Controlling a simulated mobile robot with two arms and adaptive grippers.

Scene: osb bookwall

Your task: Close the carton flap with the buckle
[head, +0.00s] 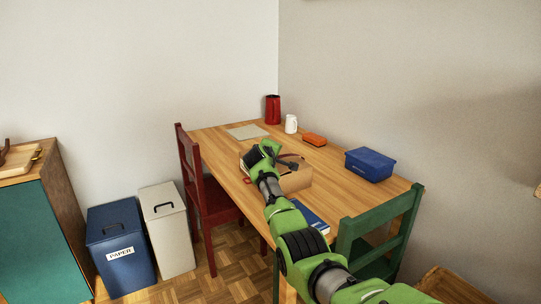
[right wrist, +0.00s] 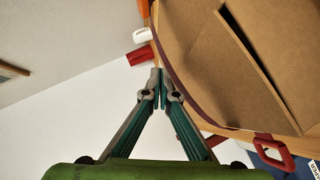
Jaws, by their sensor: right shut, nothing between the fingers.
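The brown carton (head: 296,182) stands on the wooden table, partly hidden behind my right arm. In the right wrist view the carton (right wrist: 200,40) fills the upper right, with a flap (right wrist: 265,75) whose long edge runs across it; how far it is raised is hard to tell. A dark red strap (right wrist: 183,85) runs along the carton's near edge. A red buckle (right wrist: 273,150) hangs at the carton's lower corner. My right gripper (right wrist: 160,75) is shut and empty, its tips close beside the strap; contact is unclear. My left gripper is out of view.
On the table (head: 345,200) are a blue box (head: 370,164), an orange object (head: 315,139), a white mug (head: 291,124), a red container (head: 272,109) and a blue book (head: 310,216). A red chair (head: 187,165) and a green chair (head: 405,220) stand at its sides.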

